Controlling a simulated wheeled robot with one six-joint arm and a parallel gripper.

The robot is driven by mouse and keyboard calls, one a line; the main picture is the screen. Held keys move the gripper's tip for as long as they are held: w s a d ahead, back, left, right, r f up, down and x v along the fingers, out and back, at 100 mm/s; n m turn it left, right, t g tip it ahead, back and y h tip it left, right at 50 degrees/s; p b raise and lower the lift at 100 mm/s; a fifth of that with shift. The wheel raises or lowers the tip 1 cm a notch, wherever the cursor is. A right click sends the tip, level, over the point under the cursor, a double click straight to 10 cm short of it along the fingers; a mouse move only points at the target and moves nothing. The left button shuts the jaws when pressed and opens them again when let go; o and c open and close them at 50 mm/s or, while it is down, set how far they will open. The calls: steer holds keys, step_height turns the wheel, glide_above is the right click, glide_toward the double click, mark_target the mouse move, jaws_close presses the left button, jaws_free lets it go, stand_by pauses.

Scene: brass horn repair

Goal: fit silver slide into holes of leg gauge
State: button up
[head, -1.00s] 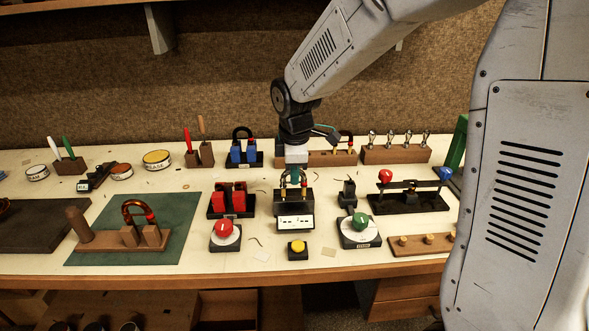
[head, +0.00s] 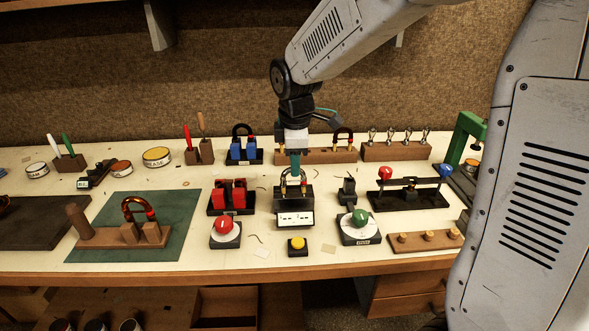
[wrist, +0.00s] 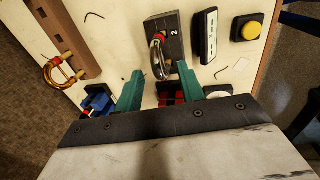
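The silver slide (head: 291,177) is a U-shaped bow with brass-coloured lower legs. It stands upright on the dark block of the leg gauge (head: 293,198), with its leg ends hidden at the block's top. In the wrist view, the silver slide's bow (wrist: 158,58) lies over the gauge block (wrist: 176,24), which is marked "2". How deep the legs sit cannot be told. My gripper (head: 296,173) is just above the slide. In the wrist view, my gripper (wrist: 160,70) has its teal fingers spread wide and empty, with the bow beyond their tips.
A white display panel (head: 295,219) and a yellow button (head: 297,244) stand in front of the gauge. Red blocks (head: 231,196) stand left of it, and a small black stand (head: 347,190) stands right.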

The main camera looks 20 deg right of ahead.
steer(key=r, duration=0.3)
steer(key=shift+s+a+r, duration=0.1)
steer(key=shift+s+r, duration=0.25)
steer(key=shift+r, duration=0.05)
steer(key=s+d+r+m, duration=0.1)
steer(key=s+m, duration=0.6)
steer(key=s, duration=0.7)
steer(key=s+d+r+m, duration=0.1)
steer(key=s+m, duration=0.6)
steer(key=s, duration=0.7)
steer(key=shift+s+d+r+g+y, duration=0.2)
steer(key=shift+s+d+g+y, duration=0.15)
steer(key=shift+d, duration=0.3)
